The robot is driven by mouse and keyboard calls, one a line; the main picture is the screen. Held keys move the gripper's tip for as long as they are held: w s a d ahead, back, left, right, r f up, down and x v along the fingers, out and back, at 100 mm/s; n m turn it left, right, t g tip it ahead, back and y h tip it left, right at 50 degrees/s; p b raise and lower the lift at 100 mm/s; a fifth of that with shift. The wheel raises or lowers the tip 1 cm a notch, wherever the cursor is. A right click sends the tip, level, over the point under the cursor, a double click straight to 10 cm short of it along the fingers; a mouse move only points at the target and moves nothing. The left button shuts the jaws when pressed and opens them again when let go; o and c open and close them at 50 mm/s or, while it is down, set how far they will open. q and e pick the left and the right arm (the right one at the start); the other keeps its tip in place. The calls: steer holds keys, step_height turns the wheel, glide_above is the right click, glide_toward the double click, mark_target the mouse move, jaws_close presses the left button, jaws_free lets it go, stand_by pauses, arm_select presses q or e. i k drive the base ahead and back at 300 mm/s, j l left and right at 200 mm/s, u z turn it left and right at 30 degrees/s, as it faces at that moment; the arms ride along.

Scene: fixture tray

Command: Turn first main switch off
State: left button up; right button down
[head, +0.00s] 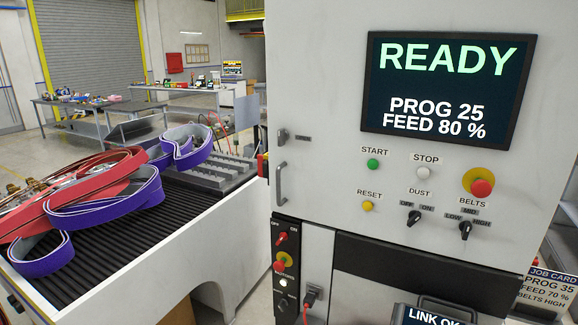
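A small black panel at the lower left of the grey machine carries a red rotary switch (281,237) under the labels OFF and ON. It looks like the main switch, but its own name is not readable. The handle is too small to tell surely which label it points to. Below it on the same panel are a red button on a yellow plate (280,264) and a small white round light or button (283,283). Neither of my grippers is in view.
The machine front has a READY screen (446,92), START (373,164), STOP, RESET, DUST and BELTS controls, and a door handle (281,184). Purple belts (100,215) and red belts lie on a ribbed bed at left. A LINK OK display (432,315) and job card (548,290) are lower right.

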mark_target(265, 167)
steer(key=i+j+z, duration=0.1)
steer(key=j+z, duration=1.15)
steer(key=j, duration=0.6)
steer(key=k+j, duration=0.1)
steer(key=j, duration=1)
steer(key=k+j, duration=0.15)
steer(key=j, duration=0.45)
steer(key=z, duration=0.05)
